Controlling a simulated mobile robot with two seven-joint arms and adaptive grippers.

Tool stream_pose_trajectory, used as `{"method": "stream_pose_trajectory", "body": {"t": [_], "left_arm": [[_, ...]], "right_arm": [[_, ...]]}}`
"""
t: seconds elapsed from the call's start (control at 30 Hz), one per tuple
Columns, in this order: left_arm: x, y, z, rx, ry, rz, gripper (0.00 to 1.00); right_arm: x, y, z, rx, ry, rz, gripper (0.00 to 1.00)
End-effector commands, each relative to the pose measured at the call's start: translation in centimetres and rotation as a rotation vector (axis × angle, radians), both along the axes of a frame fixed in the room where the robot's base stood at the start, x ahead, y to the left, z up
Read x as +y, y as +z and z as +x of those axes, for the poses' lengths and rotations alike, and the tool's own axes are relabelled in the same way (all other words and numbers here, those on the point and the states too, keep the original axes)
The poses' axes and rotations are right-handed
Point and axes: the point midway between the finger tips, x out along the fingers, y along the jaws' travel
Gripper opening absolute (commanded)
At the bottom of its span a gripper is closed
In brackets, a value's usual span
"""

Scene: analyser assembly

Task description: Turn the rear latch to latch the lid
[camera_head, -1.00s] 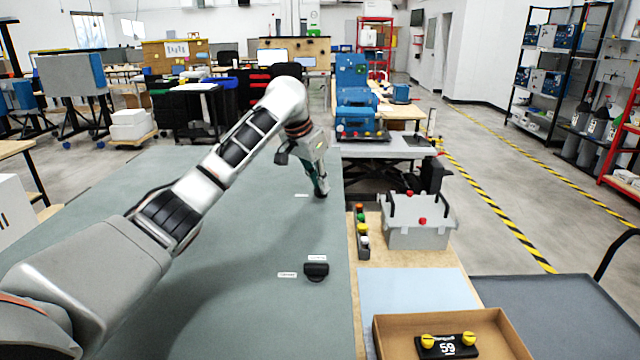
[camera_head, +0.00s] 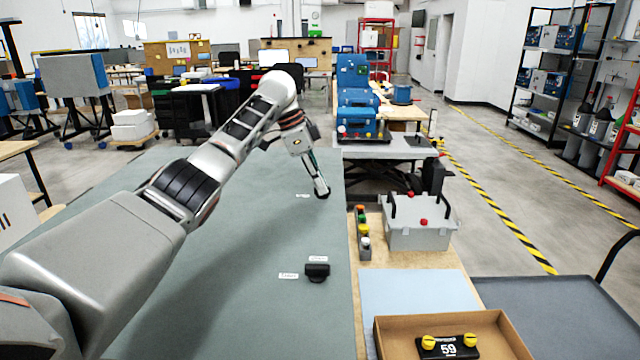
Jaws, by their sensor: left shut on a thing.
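The lid (camera_head: 230,290) is the large flat grey-green surface across the left and middle of the view. The rear latch (camera_head: 323,195) is a small dark knob near the lid's far right edge, mostly hidden by my gripper. My left gripper (camera_head: 321,187) reaches down to it from above, tilted, and is shut on it. A white label (camera_head: 302,196) lies just left of this latch. The front latch (camera_head: 317,272) is a black knob nearer to me, with one label (camera_head: 318,258) behind it and another (camera_head: 288,276) on its left. My right gripper is not in view.
Right of the lid, a bench holds a grey box (camera_head: 420,235) with black handles, a strip of coloured buttons (camera_head: 362,232) and a cardboard tray (camera_head: 500,325) with a black block marked 59 (camera_head: 448,346). The lid is clear around the front latch.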

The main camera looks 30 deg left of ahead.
Motion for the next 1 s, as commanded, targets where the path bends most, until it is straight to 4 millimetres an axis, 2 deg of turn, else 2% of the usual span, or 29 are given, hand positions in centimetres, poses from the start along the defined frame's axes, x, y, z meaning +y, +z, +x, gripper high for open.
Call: {"method": "stream_pose_trajectory", "body": {"t": [0.67,0.7,0.77,1.0], "left_arm": [[-0.02,0.16,0.07,-0.003,-0.066,0.000,0.00],[-0.02,0.16,0.07,-0.003,-0.066,0.000,0.13],[-0.02,0.15,0.07,-0.002,-0.065,0.000,0.27],[-0.01,0.06,0.05,-0.001,-0.065,0.000,0.27]], "right_arm": [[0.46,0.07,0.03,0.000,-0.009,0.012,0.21],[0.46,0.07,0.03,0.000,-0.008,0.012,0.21],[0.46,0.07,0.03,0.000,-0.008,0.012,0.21],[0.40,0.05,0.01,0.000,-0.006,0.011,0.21]]}}
